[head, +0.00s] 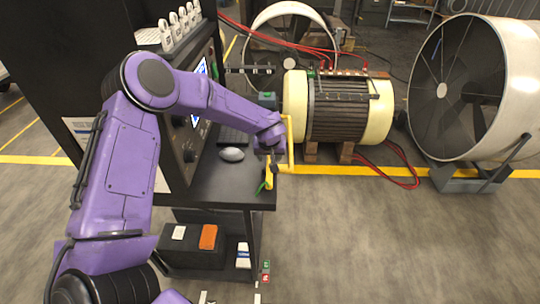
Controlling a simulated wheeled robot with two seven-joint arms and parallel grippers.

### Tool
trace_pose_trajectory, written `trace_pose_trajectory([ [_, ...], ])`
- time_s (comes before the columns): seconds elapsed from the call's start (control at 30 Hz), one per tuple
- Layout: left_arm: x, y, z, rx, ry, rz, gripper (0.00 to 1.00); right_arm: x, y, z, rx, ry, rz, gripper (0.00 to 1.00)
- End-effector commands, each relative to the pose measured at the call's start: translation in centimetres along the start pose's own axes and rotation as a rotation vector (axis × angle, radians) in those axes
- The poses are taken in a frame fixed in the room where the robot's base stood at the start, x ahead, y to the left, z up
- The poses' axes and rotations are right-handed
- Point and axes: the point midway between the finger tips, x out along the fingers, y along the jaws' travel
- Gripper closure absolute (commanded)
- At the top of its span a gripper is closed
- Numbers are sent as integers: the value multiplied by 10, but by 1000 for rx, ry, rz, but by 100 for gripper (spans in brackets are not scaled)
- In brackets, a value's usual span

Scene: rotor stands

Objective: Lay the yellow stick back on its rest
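My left arm reaches in from the left, and its gripper (273,168) is over the front right corner of the black workbench (215,187). A thin yellow bar, which looks like the yellow stick (291,148), runs upright along the right side of the gripper and bends at its top and bottom. Another yellow piece (268,178) with a green end shows just below the gripper. I cannot tell whether the two yellow parts are one thing. The fingertips are small and partly hidden, so their grip is unclear. I cannot make out the rest. My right gripper is out of view.
A computer mouse (232,154) lies on the bench beside a dark cabinet (85,60). Several padlocks (180,27) line its top. Small boxes (208,237) sit on the lower shelf. A cream motor (340,108) and a large fan housing (480,90) stand behind. Open floor lies right.

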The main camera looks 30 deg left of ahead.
Motion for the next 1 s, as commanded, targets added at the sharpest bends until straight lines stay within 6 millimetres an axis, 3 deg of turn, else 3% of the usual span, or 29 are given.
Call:
trace_pose_trajectory([
  [0.23,-10,0,0,0,1,1,46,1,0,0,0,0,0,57],
  [0.5,-74,0,-1,-1,3,3,46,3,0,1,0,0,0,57],
  [0.63,-96,0,0,0,2,2,46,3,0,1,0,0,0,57],
  [1.0,-106,0,0,0,0,0,46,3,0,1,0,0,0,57],
])
